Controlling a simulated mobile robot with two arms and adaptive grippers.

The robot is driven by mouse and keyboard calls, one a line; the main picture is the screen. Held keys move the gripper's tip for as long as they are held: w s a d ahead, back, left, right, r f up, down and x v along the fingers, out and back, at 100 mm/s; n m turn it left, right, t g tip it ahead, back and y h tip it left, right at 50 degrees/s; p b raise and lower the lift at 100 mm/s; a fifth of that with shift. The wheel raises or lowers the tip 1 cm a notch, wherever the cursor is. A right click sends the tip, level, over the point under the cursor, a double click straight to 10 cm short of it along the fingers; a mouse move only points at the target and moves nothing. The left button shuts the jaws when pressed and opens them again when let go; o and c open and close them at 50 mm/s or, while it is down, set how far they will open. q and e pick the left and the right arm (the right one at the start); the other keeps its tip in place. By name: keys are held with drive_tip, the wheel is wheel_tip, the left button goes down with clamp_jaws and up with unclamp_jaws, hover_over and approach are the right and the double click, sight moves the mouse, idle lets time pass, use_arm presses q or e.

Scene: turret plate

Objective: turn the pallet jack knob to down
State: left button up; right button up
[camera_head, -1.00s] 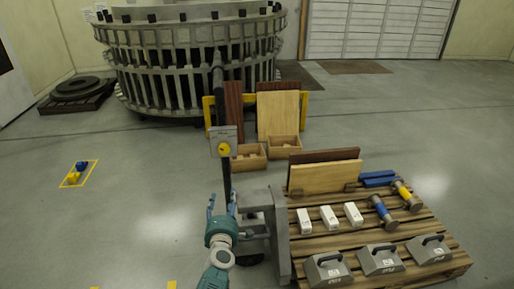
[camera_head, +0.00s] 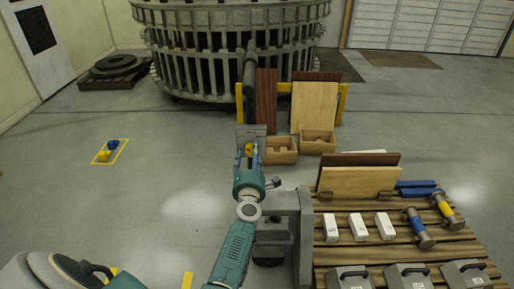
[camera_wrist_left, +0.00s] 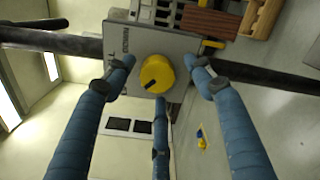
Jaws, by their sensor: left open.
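The yellow round knob (camera_wrist_left: 157,74) sits on a grey plate (camera_wrist_left: 122,42) fixed to the pallet jack's dark upright handle (camera_head: 250,75). A dark pointer mark shows on the knob face in the left wrist view. My left gripper (camera_head: 249,155) is open in front of the knob, and in the left wrist view its blue fingers (camera_wrist_left: 162,82) stand on either side of the knob, apart from it. A third finger lies below. In the head view the gripper hides part of the knob. The pallet jack body (camera_head: 292,215) stands beside the loaded pallet. My right gripper is not in view.
The wooden pallet (camera_head: 425,252) holds white boxes (camera_head: 358,226), grey weights, rollers and boards. Wooden bins (camera_head: 281,150) and upright panels (camera_head: 314,107) stand behind the handle.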

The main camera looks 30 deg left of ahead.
use_arm(q)
drive_tip(key=shift+w+a, duration=0.15)
drive_tip(key=shift+w, duration=0.1)
drive_tip(key=shift+s, duration=0.15)
drive_tip(key=shift+s+r, duration=0.1)
drive_tip(key=shift+r, duration=0.05)
drive_tip(key=c, duration=1)
drive_tip(key=shift+c, duration=0.7)
drive_tip(key=shift+r+m+p, duration=0.15)
drive_tip(key=shift+m+p, duration=0.15)
drive_tip(key=shift+m, duration=0.3)
drive_tip(key=m+p, duration=0.2)
drive_tip(key=m, duration=0.2)
drive_tip(key=shift+r+m+p, duration=0.1)
drive_tip(key=shift+m+p, duration=0.2)
drive_tip(key=shift+m, duration=0.1)
drive_tip(key=m+p, duration=0.2)
drive_tip(key=m, duration=0.3)
drive_tip(key=m+p, duration=0.2)
drive_tip(key=m, duration=0.2)
drive_tip(key=shift+r+m, duration=0.1)
drive_tip(key=shift+m, duration=0.2)
drive_tip(key=shift+m+p, duration=0.65)
drive_tip(key=shift+m, duration=1.35)
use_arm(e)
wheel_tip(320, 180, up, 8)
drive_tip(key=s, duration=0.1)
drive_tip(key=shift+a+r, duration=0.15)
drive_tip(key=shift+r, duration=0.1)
